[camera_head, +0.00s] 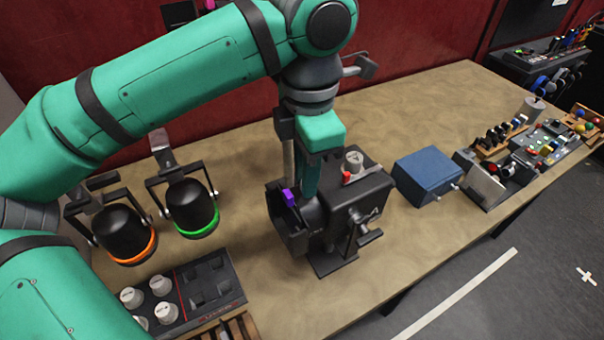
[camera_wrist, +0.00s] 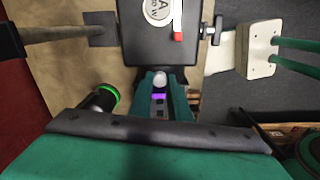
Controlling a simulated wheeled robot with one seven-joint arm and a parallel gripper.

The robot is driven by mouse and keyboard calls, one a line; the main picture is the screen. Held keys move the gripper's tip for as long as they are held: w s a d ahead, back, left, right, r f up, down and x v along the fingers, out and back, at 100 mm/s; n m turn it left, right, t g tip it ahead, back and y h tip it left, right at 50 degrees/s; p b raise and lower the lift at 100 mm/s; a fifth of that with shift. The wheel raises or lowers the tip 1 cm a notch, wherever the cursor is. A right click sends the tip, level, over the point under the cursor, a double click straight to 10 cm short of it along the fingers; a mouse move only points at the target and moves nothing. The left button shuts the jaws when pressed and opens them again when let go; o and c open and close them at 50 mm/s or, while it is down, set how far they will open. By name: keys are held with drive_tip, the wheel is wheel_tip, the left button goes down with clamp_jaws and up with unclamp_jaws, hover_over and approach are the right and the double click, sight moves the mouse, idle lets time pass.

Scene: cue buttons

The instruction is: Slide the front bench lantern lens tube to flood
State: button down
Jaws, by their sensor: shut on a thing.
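The bench lantern (camera_head: 345,205) is a black box-like lamp on a stand in the middle of the bench. It has a white round dial (camera_head: 353,161) with a red pointer on top, and its black housing also shows in the wrist view (camera_wrist: 152,48). A purple piece (camera_head: 289,198) sits at its left end, where the lens tube is; it also shows between the fingers in the wrist view (camera_wrist: 158,97). My gripper (camera_head: 306,190) reaches down at that end, its green fingers (camera_wrist: 161,82) shut around a small pale knob. The fingers partly hide the tube.
Two hanging black lamps, one orange-ringed (camera_head: 124,233) and one green-ringed (camera_head: 192,207), stand left. A panel with white knobs (camera_head: 163,286) is front left. A blue box (camera_head: 427,175) and several control panels stand right. Bare bench lies between.

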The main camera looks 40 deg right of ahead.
drive_tip(key=c, duration=1.6)
unclamp_jaws()
drive_tip(key=shift+d, duration=0.3)
drive_tip(key=shift+c, duration=0.2)
drive_tip(key=shift+w+a, duration=0.1)
drive_tip(key=shift+s+d, duration=0.25)
drive_tip(key=shift+w+a+r, duration=0.2)
drive_tip(key=shift+r, duration=0.25)
wheel_tip(320, 180, up, 10)
drive_tip(key=shift+s+d, duration=0.15)
drive_tip(key=shift+s, duration=0.1)
